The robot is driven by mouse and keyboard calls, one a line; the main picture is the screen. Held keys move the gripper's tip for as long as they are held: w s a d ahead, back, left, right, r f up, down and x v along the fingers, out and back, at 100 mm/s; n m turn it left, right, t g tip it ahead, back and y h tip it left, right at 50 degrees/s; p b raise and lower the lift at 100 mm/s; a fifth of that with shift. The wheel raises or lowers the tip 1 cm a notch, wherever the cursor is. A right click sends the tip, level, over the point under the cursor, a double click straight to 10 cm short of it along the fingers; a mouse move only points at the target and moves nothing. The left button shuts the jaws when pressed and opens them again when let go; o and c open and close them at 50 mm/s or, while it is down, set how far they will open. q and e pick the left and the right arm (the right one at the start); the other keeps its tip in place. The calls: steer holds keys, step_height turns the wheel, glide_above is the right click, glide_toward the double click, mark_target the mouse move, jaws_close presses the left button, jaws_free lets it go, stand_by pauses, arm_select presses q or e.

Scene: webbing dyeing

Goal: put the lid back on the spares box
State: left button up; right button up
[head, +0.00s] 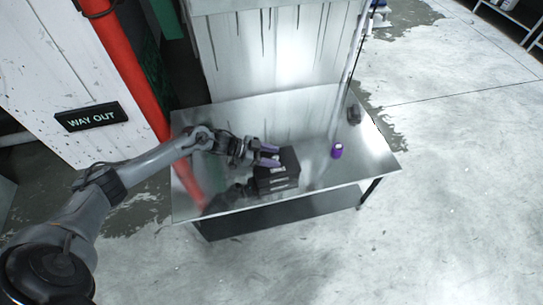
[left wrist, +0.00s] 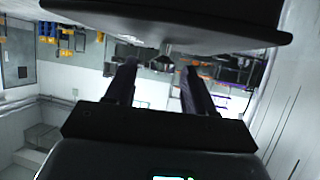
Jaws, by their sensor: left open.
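The black spares box (head: 277,182) sits on the metal table in the head view, with a small pale label on it. A dark flat panel (head: 290,159) shows at its upper right; I cannot tell whether it is the lid or part of the box. My left gripper (head: 270,155) is open, its purple fingers at the box's upper left edge. Contact cannot be told. In the left wrist view, the two fingers (left wrist: 160,90) stand apart with nothing seen between them. A wide dark slab (left wrist: 165,18) crosses the top of that view; I cannot tell what it is.
The metal table (head: 225,120) has free room at its right half. A small purple object (head: 337,151) stands right of the box, and a dark object (head: 353,114) lies near the back right corner. A pale panel (head: 265,50) rises behind the table; a red post (head: 125,65) stands left.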

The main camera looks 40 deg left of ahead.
arm_select(q)
steer(key=p+v, duration=0.6)
steer(key=v, duration=0.5)
steer(key=s+d+f+n+y, duration=0.1)
steer(key=s+d+f+y, duration=0.15)
steer(key=d, duration=0.65)
steer(key=s+d+f+n+y, duration=0.1)
steer(key=s+d+f+y, duration=0.15)
steer(key=d, duration=0.75)
steer(key=s+d+r+n+g+y, duration=0.1)
steer(key=s+r, duration=0.3)
steer(key=s, duration=0.4)
steer(key=s+r+n+g+y, duration=0.3)
steer(key=s+r+n+g, duration=0.1)
steer(key=s, duration=0.5)
steer(key=shift+d+r, duration=0.15)
steer(key=shift+d, duration=0.2)
step_height(320, 180, up, 55)
steer(key=p, duration=5.5)
